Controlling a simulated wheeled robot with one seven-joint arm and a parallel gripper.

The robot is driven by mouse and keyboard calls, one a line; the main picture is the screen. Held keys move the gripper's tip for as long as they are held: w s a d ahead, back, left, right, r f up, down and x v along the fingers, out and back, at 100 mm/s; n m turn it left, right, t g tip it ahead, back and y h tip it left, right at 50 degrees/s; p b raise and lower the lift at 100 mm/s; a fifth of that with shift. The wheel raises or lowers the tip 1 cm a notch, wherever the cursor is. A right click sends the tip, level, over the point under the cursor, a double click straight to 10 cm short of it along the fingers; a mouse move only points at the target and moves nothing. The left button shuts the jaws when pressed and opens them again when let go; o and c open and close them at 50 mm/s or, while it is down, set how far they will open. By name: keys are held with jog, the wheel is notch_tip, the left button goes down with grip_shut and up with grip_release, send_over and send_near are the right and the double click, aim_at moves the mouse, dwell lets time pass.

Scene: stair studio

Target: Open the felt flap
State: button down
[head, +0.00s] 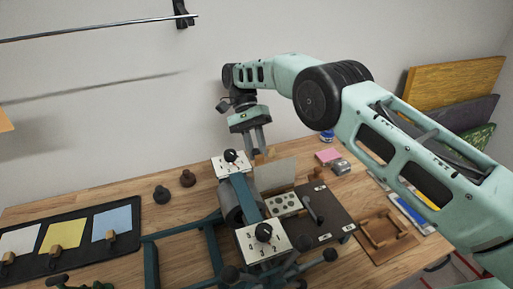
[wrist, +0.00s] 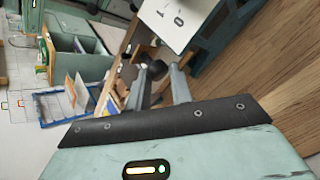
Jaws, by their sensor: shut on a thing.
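A small etching press (head: 237,190) with a roller stands on the wooden bench. The beige sheet that I take for the felt flap (head: 277,176) stands raised beside the roller in the head view, above the press bed (head: 334,213). A small tan tab (head: 270,152) shows at its top edge. My gripper (head: 260,150) points down at this top edge and is shut on the flap. In the wrist view my gripper's fingers (wrist: 161,88) show with a dark knob beyond them; the flap is hard to make out there, and the exact grip is hidden.
A plate with round holes (head: 286,203) lies on the bed. A wooden frame (head: 383,229) lies at right. A rail (head: 90,30) runs along the wall.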

jog(key=c, duration=1.5)
grip_release()
jog(key=shift+s+f, duration=0.15)
jog(key=shift+f, duration=0.2)
jog(key=shift+r, duration=0.15)
jog(key=shift+r, duration=0.15)
notch_tip(320, 180, up, 10)
jog(key=p, duration=0.6)
jog(key=shift+p, duration=0.4)
jog(key=shift+f, duration=0.2)
